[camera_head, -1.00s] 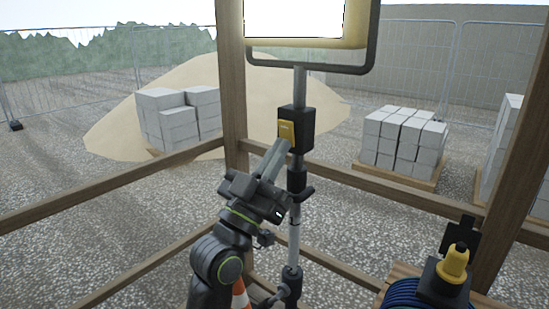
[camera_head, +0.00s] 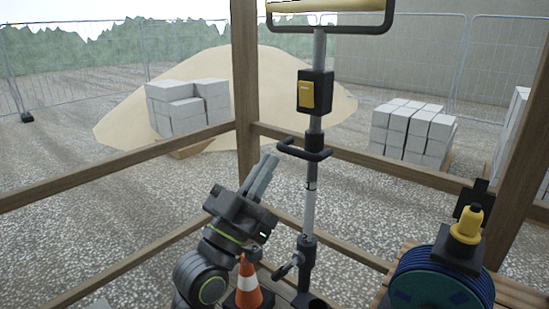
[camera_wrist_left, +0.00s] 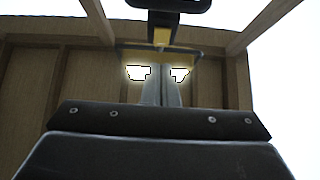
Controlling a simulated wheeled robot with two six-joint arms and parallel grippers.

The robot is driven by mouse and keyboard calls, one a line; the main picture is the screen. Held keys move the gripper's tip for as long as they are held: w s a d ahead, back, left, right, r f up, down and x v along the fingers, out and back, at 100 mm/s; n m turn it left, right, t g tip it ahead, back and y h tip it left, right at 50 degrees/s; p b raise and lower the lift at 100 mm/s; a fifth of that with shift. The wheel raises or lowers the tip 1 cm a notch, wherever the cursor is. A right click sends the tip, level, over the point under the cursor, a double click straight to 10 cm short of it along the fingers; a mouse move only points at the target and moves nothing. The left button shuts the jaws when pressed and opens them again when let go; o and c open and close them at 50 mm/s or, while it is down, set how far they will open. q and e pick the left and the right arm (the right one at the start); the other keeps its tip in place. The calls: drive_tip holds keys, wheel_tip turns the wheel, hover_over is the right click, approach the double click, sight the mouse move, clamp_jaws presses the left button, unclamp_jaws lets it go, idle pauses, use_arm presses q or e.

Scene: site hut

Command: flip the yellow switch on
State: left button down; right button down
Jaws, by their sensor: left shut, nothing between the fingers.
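The yellow switch (camera_head: 307,94) is a rocker on the front of a black box (camera_head: 322,84) fixed to the pole of a work lamp. My left gripper (camera_head: 270,162) is shut and empty, below and to the left of the switch, clear of it, with its fingers pointing up. In the left wrist view the shut fingers (camera_wrist_left: 163,90) point up, with the yellow switch (camera_wrist_left: 162,37) beyond their tips. Bright light patches show on either side of the fingers there. My right gripper is not in view.
The lamp pole (camera_head: 309,205) carries a black handle (camera_head: 304,150) below the switch box. An orange and white cone (camera_head: 248,280) stands near my left arm. A blue cable reel (camera_head: 432,285) is at the right. Wooden rails (camera_head: 120,165) and a post (camera_head: 245,100) frame the hut.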

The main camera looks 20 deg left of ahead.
use_arm(q)
drive_tip(key=shift+v, duration=0.85)
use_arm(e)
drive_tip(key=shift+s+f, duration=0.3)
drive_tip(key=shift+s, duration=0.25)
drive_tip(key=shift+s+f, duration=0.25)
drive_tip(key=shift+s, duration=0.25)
use_arm(q)
drive_tip(key=shift+w+f, duration=0.15)
drive_tip(key=shift+f, duration=0.05)
